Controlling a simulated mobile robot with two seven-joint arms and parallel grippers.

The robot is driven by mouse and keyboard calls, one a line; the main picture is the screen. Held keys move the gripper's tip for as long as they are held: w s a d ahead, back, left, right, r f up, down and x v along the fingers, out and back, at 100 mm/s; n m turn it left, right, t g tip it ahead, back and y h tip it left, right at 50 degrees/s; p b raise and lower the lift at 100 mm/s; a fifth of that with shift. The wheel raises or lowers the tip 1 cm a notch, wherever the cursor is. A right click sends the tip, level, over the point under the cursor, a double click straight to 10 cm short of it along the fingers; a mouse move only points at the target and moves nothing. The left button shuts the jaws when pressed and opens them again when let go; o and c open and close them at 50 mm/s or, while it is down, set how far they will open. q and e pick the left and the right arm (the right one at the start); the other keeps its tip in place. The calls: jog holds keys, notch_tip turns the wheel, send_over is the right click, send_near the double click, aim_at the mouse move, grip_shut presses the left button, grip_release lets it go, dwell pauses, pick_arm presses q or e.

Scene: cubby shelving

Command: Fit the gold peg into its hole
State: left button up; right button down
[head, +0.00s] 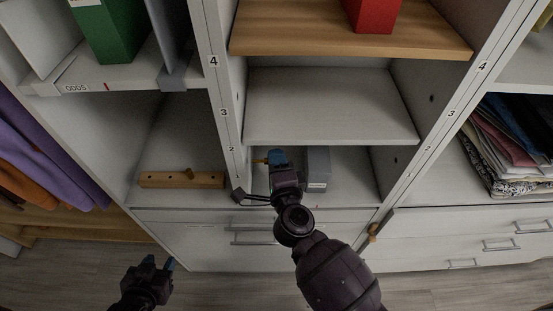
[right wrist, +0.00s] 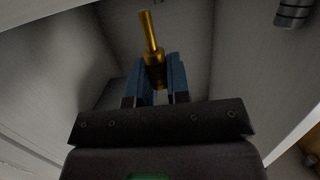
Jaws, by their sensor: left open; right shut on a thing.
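The gold peg (right wrist: 151,36) is between the blue fingers of my right gripper (right wrist: 155,75) in the right wrist view, with its thin end pointing away from the hand. In the head view my right gripper (head: 277,157) is inside the lower middle cubby, and a small bit of the gold peg (head: 260,161) shows to its left. My left gripper (head: 152,264) is open and empty, low in front of the shelving.
A grey box (head: 317,166) stands just right of my right gripper. An upright divider (head: 226,110) separates the middle cubby from the block's cubby. A shelf board (head: 330,115) lies above. A red object (head: 372,14) and green binder (head: 110,30) sit higher up.

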pick_arm(q)
jog(key=shift+w+r+p, duration=0.15)
jog(key=shift+r+p, duration=0.15)
jog(key=shift+r, duration=0.25)
jog(key=shift+w+r+p, duration=0.15)
jog(key=shift+r+p, duration=0.15)
jog(key=shift+r, duration=0.25)
dwell(1.1)
pick_arm(e)
jog(key=shift+a, duration=1.95)
jog(key=c, duration=1)
grip_release()
pick_arm(q)
jog(key=shift+f, duration=0.15)
pick_arm(e)
jog(key=a+v, duration=0.1)
jog(key=v, duration=0.3)
pick_arm(q)
jog(key=shift+s+f, duration=0.35)
jog(key=shift+s, duration=0.15)
pick_arm(e)
send_near(260, 161)
jog(key=shift+s+f, duration=0.15)
jog(key=shift+s, duration=0.15)
pick_arm(q)
jog(key=shift+w, duration=0.1)
